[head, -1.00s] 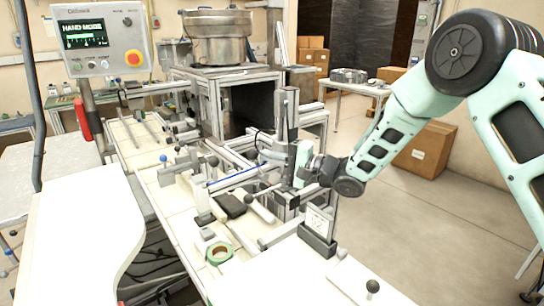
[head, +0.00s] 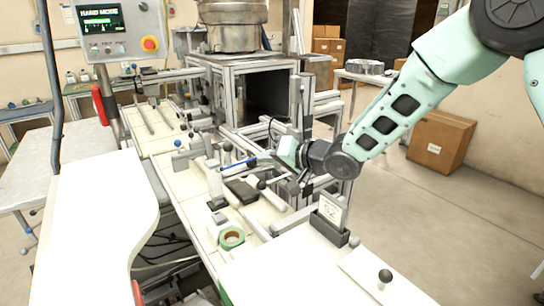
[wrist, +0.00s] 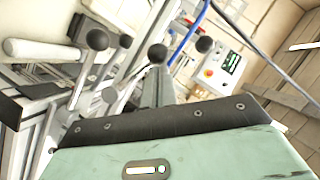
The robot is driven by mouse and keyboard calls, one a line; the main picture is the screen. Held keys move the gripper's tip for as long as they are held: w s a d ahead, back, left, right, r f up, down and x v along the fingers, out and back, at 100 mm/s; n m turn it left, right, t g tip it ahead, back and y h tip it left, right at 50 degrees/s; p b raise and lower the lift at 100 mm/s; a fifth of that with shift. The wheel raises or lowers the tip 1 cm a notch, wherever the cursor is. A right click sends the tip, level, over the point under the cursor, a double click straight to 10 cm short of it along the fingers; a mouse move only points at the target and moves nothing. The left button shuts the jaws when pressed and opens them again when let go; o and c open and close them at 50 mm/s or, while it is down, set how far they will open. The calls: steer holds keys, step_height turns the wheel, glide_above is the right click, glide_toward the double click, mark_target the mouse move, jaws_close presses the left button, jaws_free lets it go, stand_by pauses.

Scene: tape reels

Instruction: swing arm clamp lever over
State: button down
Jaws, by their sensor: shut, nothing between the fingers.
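Several levers with black ball knobs stand on the machine by my gripper. One lever knob (head: 261,184) shows in the head view, just below and left of my gripper (head: 278,158); I cannot tell for sure which lever belongs to the swing arm clamp. In the wrist view, a lever with a black knob (wrist: 97,40) stands at the left. Another black knob (wrist: 157,53) shows near the middle, just beyond my gripper (wrist: 152,90). My gripper is shut and empty. The head view hides its fingertips among the machine parts, so contact with a lever cannot be told.
A blue rod (head: 238,163) lies left of my gripper. A metal post (head: 304,105) rises close behind it. A card in a dark holder (head: 330,222) and a green tape reel (head: 231,238) are in front. The white bench top (head: 290,270) nearby is mostly clear.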

steer(key=shift+s+a+f+n+h+b, duration=0.3)
steer(key=shift+a+f+n+h+b, duration=0.1)
steer(key=shift+f+n+b, duration=0.35)
steer(key=shift+a+f+b, duration=0.1)
steer(key=shift+f+b, duration=0.1)
steer(key=shift+b, duration=0.1)
steer(key=shift+s, duration=0.1)
